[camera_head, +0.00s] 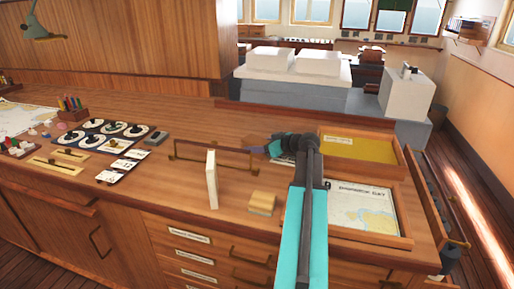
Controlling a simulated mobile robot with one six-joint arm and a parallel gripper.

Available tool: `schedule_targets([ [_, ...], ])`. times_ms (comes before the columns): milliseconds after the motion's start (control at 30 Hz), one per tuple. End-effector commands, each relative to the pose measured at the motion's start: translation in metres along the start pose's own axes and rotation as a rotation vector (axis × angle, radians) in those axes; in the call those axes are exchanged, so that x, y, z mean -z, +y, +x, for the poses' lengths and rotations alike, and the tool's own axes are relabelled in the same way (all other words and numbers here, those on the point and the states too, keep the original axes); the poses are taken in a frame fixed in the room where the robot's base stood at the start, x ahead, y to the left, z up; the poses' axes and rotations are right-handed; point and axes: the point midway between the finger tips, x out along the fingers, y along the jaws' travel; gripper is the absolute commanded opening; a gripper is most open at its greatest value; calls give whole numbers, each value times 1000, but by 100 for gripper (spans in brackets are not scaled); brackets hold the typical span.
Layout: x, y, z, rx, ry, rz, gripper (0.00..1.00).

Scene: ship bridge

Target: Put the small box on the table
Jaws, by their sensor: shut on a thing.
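My gripper (260,150) is at the end of my cyan and dark grey arm, low over the right part of the wooden table (135,205). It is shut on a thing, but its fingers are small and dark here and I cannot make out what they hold. A small tan block-like box (262,203) rests on the table, left of my arm and nearer the front edge than the gripper. A thin pale upright box or book (211,180) stands left of it. I cannot tell which thing is the task's small box.
A wooden rail (188,147) stands behind the pale upright thing. A yellow-bottomed tray (358,149) and a framed chart (365,207) lie to the right. Dials (110,128) and cards (110,176) lie left. Bare wood lies between cards and upright thing.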

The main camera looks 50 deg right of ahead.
Motion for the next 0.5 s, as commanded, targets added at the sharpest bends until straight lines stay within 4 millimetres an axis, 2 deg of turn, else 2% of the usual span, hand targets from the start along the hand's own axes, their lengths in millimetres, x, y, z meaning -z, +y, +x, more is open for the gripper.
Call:
schedule_targets([
  [267,9,1,-4,-2,2,-1,21],
  [500,31,1,-13,-2,3,-1,21],
])
